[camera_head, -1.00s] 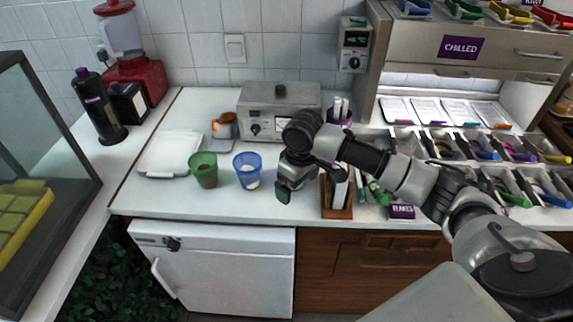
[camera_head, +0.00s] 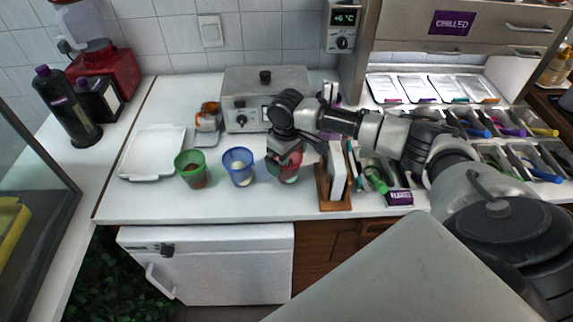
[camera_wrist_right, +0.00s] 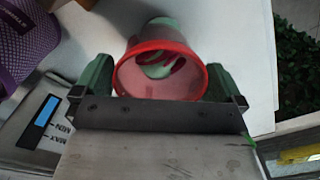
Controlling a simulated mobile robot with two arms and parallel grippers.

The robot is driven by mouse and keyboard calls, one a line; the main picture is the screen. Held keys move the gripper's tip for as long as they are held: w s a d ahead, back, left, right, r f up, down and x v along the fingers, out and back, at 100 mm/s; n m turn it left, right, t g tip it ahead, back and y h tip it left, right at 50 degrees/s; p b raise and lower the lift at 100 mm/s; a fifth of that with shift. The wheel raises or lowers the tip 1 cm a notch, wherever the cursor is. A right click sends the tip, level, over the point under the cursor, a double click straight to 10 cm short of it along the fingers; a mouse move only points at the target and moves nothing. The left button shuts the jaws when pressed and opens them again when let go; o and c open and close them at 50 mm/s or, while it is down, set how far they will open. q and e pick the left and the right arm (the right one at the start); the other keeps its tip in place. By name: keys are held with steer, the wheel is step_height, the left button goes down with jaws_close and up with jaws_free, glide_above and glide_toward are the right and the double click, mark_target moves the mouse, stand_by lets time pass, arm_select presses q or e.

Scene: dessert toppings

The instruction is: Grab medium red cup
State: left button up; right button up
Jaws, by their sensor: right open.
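A red translucent cup (camera_head: 290,168) stands on the white counter, partly hidden behind my right gripper (camera_head: 284,160) in the head view. In the right wrist view the red cup (camera_wrist_right: 160,72) lies between the two green fingertips of my right gripper (camera_wrist_right: 158,85), with its round rim facing the camera. The right fingers are open, one on each side of the cup. Whether they touch it I cannot tell. A green cup (camera_head: 190,170) and a blue cup (camera_head: 238,166) stand to the left of the red one. My left gripper is not in view.
A wooden holder (camera_head: 333,190) stands close to the right of the red cup. A metal appliance (camera_head: 262,85) is behind the cups. A white tray (camera_head: 150,155) lies at the left. Topping bins (camera_head: 500,155) fill the right. The counter's front edge is just before the cups.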

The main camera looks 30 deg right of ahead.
steer(key=shift+s+f, duration=0.15)
steer(key=shift+f, duration=0.9)
steer(key=c, duration=0.5)
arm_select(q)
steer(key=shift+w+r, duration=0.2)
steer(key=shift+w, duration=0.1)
arm_select(e)
steer(key=c, duration=0.3)
